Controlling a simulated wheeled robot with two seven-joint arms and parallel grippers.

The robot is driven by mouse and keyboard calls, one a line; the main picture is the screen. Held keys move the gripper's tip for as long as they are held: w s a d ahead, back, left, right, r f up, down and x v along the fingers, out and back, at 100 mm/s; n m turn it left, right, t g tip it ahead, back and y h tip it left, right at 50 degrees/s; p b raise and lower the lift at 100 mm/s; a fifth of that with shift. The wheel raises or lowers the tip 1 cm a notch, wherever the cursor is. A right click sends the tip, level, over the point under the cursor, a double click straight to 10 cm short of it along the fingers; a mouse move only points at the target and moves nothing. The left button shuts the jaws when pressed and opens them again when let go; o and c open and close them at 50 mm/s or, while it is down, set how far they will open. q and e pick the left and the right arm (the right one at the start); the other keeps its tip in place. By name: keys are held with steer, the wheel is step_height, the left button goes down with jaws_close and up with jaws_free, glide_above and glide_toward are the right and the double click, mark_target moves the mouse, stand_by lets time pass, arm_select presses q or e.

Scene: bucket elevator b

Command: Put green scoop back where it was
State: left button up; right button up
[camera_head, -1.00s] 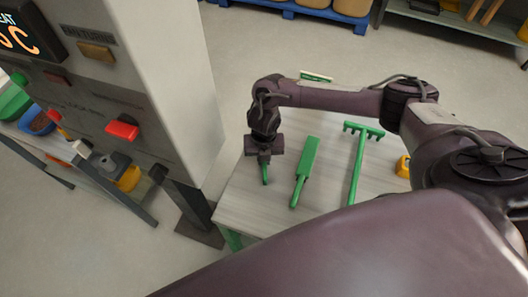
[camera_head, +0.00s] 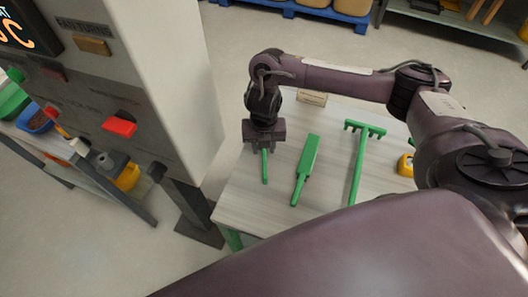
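The green scoop (camera_head: 265,168) is on the light wooden table (camera_head: 245,207), at its left part. Its slim green handle points toward me. The rest of it is hidden under my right gripper (camera_head: 264,149). The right gripper reaches down from above over the far end of this handle. Its fingers look spread apart, with the green piece showing below and between them. My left gripper is not in view.
A green brush-like tool (camera_head: 306,168) and a green rake (camera_head: 358,165) lie to the right on the table. A yellow object (camera_head: 405,165) is at the right edge. A grey machine cabinet (camera_head: 175,80) with a red button (camera_head: 119,126) stands close on the left.

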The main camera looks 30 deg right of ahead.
mark_target(264, 157)
step_height(264, 157, up, 6)
steer(key=p, duration=0.1)
steer(key=shift+r, duration=0.2)
stand_by(0.5)
